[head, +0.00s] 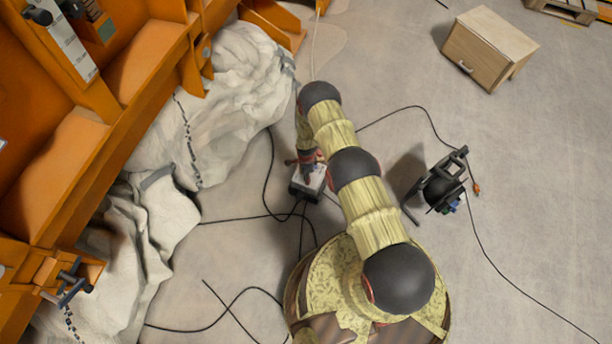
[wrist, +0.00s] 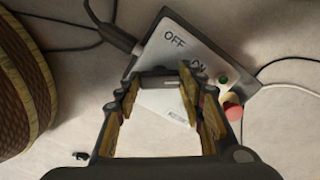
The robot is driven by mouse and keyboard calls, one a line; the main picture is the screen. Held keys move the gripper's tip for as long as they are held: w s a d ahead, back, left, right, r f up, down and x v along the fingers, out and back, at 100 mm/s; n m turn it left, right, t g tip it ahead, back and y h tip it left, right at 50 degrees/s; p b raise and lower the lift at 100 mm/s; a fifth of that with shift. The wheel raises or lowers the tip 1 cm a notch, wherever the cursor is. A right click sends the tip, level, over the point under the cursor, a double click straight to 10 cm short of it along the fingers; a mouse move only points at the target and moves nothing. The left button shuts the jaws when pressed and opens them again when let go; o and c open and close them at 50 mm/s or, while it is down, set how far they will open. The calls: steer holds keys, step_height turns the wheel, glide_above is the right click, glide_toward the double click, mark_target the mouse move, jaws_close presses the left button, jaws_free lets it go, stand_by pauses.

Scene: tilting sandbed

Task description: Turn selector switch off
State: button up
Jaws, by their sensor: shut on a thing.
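A small white and dark control box (head: 307,184) lies on the floor left of my arm in the head view. In the wrist view the box (wrist: 203,50) carries the labels OFF and ON, with ON partly hidden by a finger. The selector switch (wrist: 158,80) is a dark bar-shaped handle below the OFF label. My gripper (wrist: 157,90) is over the box and shut on the switch handle, one padded finger at each end. In the head view my gripper (head: 307,165) is small and the switch is hidden.
A green button (wrist: 222,80) and a red button (wrist: 232,107) sit right of my fingers. Black cables (head: 250,218) run over the floor. A dark reel on a stand (head: 445,185) and a wooden cabinet (head: 490,48) stand to the right. An orange frame (head: 140,75) with white sacks (head: 225,105) is left.

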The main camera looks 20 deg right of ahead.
steer(key=n, duration=1)
steer(key=shift+n, duration=0.3)
stand_by(0.4)
steer(key=o, duration=1.2)
steer(key=shift+r, duration=0.1)
step_height(320, 180, up, 12)
steer(key=shift+f, duration=0.1)
stand_by(0.4)
